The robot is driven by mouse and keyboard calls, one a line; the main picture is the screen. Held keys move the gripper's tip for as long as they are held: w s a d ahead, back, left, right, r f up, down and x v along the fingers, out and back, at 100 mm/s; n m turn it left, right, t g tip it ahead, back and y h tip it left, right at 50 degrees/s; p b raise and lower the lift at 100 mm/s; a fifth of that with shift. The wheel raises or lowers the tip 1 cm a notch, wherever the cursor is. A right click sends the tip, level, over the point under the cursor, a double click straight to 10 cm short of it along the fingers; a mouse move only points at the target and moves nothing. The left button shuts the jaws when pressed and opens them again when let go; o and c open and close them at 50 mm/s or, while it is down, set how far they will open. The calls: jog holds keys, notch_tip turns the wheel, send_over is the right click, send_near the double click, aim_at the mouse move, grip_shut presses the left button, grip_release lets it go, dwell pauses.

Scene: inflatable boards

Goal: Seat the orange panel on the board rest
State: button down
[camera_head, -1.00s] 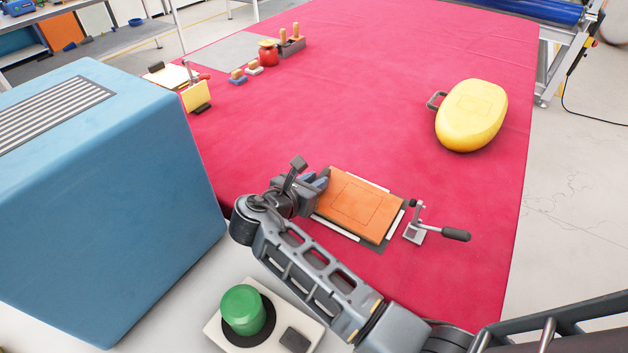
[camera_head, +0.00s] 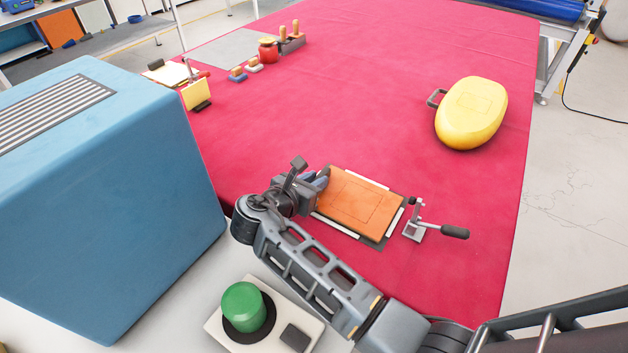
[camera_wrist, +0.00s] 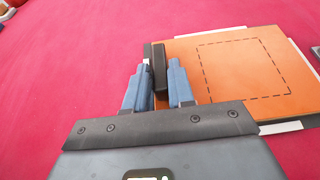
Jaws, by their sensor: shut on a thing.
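The orange panel (camera_head: 358,203) lies nearly flat over the board rest, a dark plate (camera_head: 374,242) with white strips (camera_head: 335,226) along its sides. A dark band of the plate shows at the panel's near right end. I cannot tell whether the panel touches the plate. My gripper (camera_head: 319,179) is at the panel's left end. In the wrist view, the blue fingers of my gripper (camera_wrist: 157,68) are shut on a black upright piece at the edge of the orange panel (camera_wrist: 250,65). The panel's underside is hidden.
A clamp with a black-handled lever (camera_head: 440,230) stands just right of the rest. A yellow board (camera_head: 471,113) lies further back right. A large blue box (camera_head: 110,200) stands left, and a green button (camera_head: 243,307) is in front. The red mat's middle is clear.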

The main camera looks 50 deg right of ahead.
jog(key=c, duration=0.9)
grip_release()
jog(key=shift+o, duration=0.4)
jog(key=o, duration=0.4)
jog(key=shift+r, duration=0.15)
jog(key=shift+r+p, duration=0.95)
jog(key=shift+p, duration=0.35)
jog(key=shift+r, duration=1.95)
